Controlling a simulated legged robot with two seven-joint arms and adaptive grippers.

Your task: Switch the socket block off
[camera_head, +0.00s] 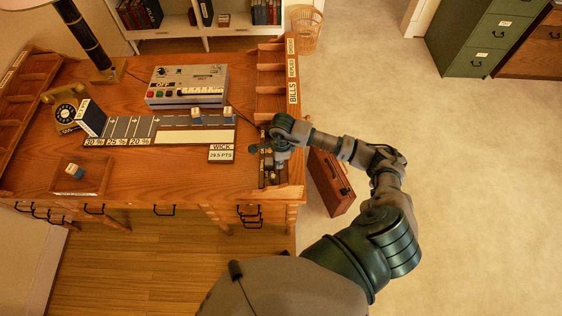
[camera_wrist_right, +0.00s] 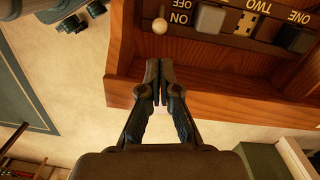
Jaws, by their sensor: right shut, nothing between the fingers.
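The socket block (camera_wrist_right: 232,42) is a dark strip in a wooden bay of the desk, seen upside down in the right wrist view. A pale round knob (camera_wrist_right: 159,25) sits at its left, beside the ON and OFF marks and closer to ON. A grey plug-like cube (camera_wrist_right: 208,20) and a black one (camera_wrist_right: 293,38) sit along the strip, near TWO and ONE. My right gripper (camera_wrist_right: 159,72) is shut and empty, its tips over the bay's wooden edge, apart from the knob. In the head view my right gripper (camera_head: 278,160) partly hides the block. My left gripper is not in view.
The bay's wooden rim (camera_wrist_right: 215,85) lies close to the fingers. On the desk are a grey device (camera_head: 187,87), a marked board (camera_head: 180,130), a WICK card (camera_head: 221,153) and a telephone (camera_head: 66,113). A brown case (camera_head: 330,182) stands beside the desk.

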